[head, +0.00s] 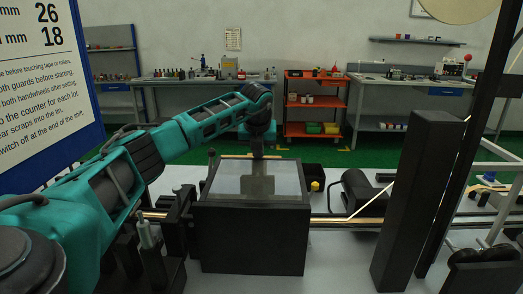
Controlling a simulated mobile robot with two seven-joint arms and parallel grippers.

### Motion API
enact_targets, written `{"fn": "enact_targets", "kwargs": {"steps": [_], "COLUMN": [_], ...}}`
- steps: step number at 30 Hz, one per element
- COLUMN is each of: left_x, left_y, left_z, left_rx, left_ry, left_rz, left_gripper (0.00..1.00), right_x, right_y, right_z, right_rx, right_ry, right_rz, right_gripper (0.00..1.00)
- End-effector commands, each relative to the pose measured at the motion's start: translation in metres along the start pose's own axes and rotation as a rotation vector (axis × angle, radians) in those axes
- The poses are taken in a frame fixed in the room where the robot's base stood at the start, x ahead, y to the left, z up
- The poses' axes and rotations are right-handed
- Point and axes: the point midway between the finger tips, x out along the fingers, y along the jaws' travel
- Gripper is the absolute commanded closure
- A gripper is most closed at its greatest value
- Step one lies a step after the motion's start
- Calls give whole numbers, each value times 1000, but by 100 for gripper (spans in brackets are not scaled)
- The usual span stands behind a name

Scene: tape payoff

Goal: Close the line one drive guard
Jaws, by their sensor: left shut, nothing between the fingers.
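My left arm reaches in from the left and over the guard. My left gripper (257,188) points down at the far part of the panel and is shut, with nothing held. Whether its tips touch the panel is unclear. My right gripper is not in view.
A tall black post (417,200) stands right of the guard. A dark motor-like cylinder (358,190) and a rail lie between them. A sign board (45,80) fills the upper left. Workbenches and an orange cart (314,105) stand far back across green floor.

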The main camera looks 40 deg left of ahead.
Motion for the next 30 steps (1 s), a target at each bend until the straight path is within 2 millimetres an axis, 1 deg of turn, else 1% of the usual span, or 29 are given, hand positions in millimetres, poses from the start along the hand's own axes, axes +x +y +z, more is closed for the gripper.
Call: {"fn": "enact_targets", "kwargs": {"steps": [1,3,5,9,12,15,18,21,30], "left_x": [-13,-22,-32,-66,-86,-100,-109,-114,-115], "left_y": [3,7,6,6,6,6,6,6,6], "left_z": [8,13,15,22,27,30,32,33,33], "left_rx": [-3,-2,-1,-2,-2,-2,-2,-2,-2], "left_ry": [-4,-7,-12,-13,-13,-12,-11,-11,-10], "left_rz": [-3,-5,-10,-9,-9,-9,-8,-7,-7], "left_gripper": [100,100,100,100,100,100,100,100,100], "right_x": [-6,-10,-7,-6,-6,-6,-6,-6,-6], "right_y": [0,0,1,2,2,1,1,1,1], "right_z": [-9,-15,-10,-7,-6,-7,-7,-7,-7], "right_rx": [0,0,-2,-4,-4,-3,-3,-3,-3], "right_ry": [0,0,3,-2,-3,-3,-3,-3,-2], "right_rz": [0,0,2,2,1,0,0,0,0], "right_gripper": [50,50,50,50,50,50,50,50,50]}}
